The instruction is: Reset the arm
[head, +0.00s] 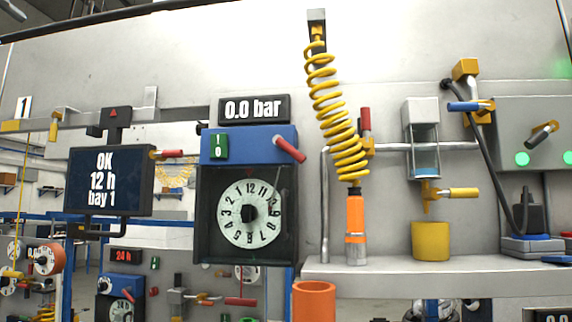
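Neither of my grippers shows in the head view, and no part of my arms can be made out for sure. A dark screen (110,181) on the left reads "OK 12 h bay 1". A display (254,109) reads "0.0 bar". Below it is a blue box (248,145) with a green I/O switch (220,147) and a red lever (290,149). A round white dial (249,212) with numbers sits under the box.
A coiled yellow hose (335,115) hangs down to an orange tool (355,225) upright on a grey shelf (420,271). A yellow cup (431,240) stands under a clear container (425,150). An orange cup (314,300) is below. Green lights (522,159) glow at right.

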